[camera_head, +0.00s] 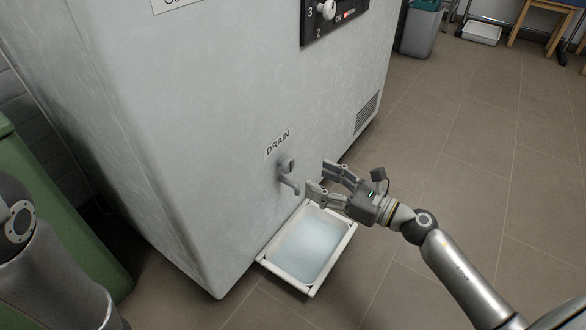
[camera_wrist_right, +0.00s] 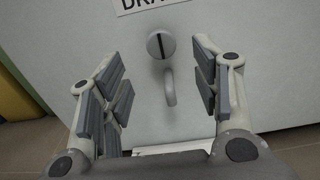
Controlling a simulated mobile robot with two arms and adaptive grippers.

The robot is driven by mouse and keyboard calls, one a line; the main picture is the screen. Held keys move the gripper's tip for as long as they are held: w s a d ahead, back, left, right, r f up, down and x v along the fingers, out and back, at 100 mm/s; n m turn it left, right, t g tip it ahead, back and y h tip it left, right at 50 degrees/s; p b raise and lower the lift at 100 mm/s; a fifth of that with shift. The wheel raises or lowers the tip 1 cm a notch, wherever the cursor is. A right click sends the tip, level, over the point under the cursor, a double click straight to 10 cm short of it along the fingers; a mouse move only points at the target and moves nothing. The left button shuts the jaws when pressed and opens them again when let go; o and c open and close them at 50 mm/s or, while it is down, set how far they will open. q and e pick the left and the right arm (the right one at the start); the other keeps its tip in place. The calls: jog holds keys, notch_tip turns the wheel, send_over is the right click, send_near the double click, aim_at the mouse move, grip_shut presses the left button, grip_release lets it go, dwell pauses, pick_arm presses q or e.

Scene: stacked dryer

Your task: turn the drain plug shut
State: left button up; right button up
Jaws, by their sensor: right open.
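The drain plug (camera_head: 288,165) is a small round grey knob on the side of the white machine, under the DRAIN label (camera_head: 278,143). In the right wrist view the plug (camera_wrist_right: 160,45) is a disc with a dark, nearly upright slot. A curved spout (camera_head: 290,184) hangs below it; it also shows in the right wrist view (camera_wrist_right: 170,87). My right gripper (camera_head: 318,178) is open and faces the plug from the right, with the plug and spout ahead between its fingers. It appears apart from the plug. My left gripper is out of view.
A white tray (camera_head: 265,262) with pale liquid in it sits on the floor below the spout. A green cabinet or bin (camera_head: 55,215) stands at the left. A control panel (camera_head: 333,15) is higher on the machine.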

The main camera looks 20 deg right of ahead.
aim_at(290, 165)
jog(key=b+x, duration=0.1)
jog(key=x, duration=0.7)
jog(key=shift+w+a, duration=0.15)
jog(key=shift+w, duration=0.1)
jog(key=c, duration=1)
